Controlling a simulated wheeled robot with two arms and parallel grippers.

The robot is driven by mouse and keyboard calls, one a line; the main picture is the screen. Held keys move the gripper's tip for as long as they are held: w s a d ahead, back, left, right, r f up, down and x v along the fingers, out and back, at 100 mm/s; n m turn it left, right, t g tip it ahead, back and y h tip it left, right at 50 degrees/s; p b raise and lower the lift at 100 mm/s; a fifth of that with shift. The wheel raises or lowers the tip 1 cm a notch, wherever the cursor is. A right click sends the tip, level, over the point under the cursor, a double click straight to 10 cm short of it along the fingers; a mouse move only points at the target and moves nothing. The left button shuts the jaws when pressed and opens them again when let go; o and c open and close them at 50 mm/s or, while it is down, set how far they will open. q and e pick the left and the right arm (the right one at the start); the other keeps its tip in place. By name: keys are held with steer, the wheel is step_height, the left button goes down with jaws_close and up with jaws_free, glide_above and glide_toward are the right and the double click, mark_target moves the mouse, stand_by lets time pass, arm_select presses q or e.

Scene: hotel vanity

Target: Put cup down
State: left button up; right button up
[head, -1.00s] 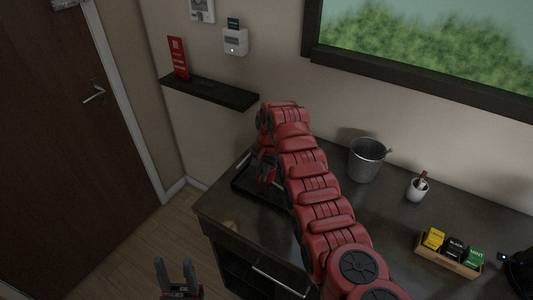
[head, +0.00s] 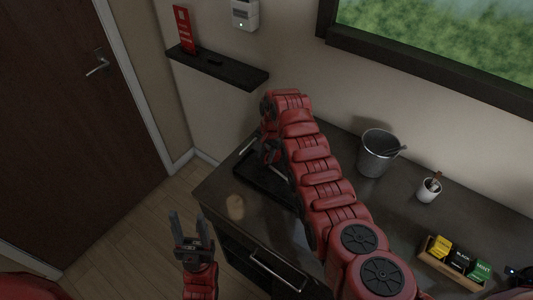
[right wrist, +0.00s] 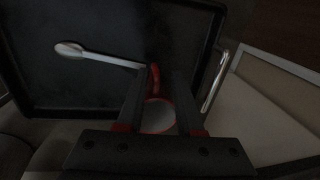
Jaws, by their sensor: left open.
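In the right wrist view a red cup (right wrist: 157,117) with a pale round inside sits between the fingers of my right gripper (right wrist: 160,78); its red handle shows near the fingertips. I cannot tell whether the fingers press on it. The black tray (right wrist: 95,88) lies beyond, with a pale spoon (right wrist: 98,55) on it. In the head view the tray (head: 254,180) is at the left end of the counter, and my right gripper (head: 266,152) is over it, mostly hidden by my red arm. My left gripper (head: 191,235) is open and empty, in front of the counter.
On the dark counter (head: 345,160) stand a metal bucket (head: 376,155), a small white cup with sticks (head: 428,190) and a box of tea packets (head: 452,262). A wall shelf (head: 218,67) holds a red card (head: 185,30). A drawer handle (head: 275,270) sticks out in front.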

steer(key=shift+s+a, duration=0.1)
steer(key=shift+d, duration=0.25)
steer(key=shift+r+b, duration=0.3)
steer(key=shift+r, duration=0.25)
step_height(320, 180, up, 11)
steer(key=d+p, duration=0.1)
steer(key=p, duration=0.1)
steer(key=shift+s+d+p, duration=0.2)
steer(key=shift+s+p, duration=0.2)
steer(key=shift+s, duration=0.05)
steer(key=shift+f, duration=0.15)
